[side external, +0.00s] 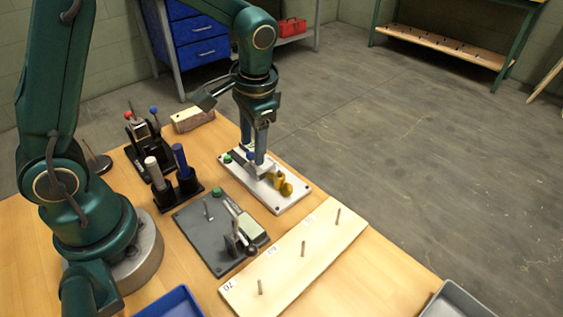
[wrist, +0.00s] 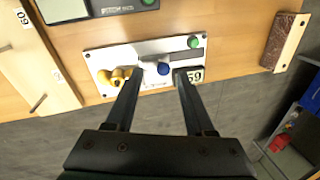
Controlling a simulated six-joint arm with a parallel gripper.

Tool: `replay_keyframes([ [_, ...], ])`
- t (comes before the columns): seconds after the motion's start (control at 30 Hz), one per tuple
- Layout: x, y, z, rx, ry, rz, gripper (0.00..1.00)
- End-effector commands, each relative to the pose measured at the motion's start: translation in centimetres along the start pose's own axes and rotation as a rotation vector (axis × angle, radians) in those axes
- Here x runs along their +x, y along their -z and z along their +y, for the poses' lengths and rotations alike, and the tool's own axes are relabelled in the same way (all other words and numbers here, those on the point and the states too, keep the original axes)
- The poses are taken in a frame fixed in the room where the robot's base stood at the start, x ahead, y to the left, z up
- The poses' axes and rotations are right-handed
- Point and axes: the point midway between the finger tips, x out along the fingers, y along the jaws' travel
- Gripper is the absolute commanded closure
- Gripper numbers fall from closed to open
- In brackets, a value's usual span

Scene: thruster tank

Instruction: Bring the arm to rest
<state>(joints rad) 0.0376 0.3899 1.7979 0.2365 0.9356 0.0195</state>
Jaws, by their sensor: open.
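My gripper (side external: 254,154) is open and points down over the white plate (side external: 291,198) at the table's far edge. In the wrist view, my gripper's fingertips (wrist: 158,73) stand apart, one on each side of a blue knob (wrist: 163,68). Whether they touch the knob cannot be told. The white plate also carries a green button (wrist: 194,42), a yellow part (wrist: 118,77) and a label reading 59 (wrist: 195,75). Nothing is seen held in the fingers.
A grey plate with a toggle clamp (side external: 190,225), a pegged wooden board (side external: 325,240) and a black holder with upright handles (side external: 188,187) stand nearby. A wooden block (side external: 192,119) lies behind. A blue tray (side external: 172,303) and a grey tray (side external: 455,300) are in front.

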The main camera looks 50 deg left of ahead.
Motion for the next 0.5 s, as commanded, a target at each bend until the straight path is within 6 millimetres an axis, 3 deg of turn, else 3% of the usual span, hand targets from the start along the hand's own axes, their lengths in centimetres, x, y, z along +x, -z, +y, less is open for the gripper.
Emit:
replay_keyframes([
  [0.2, -2.4, 0.1, 0.0, 0.0, -0.001, 0.003, 0.46],
  [0.5, -2.7, 0.0, 0.0, 0.0, -0.001, 0.0, 0.46],
])
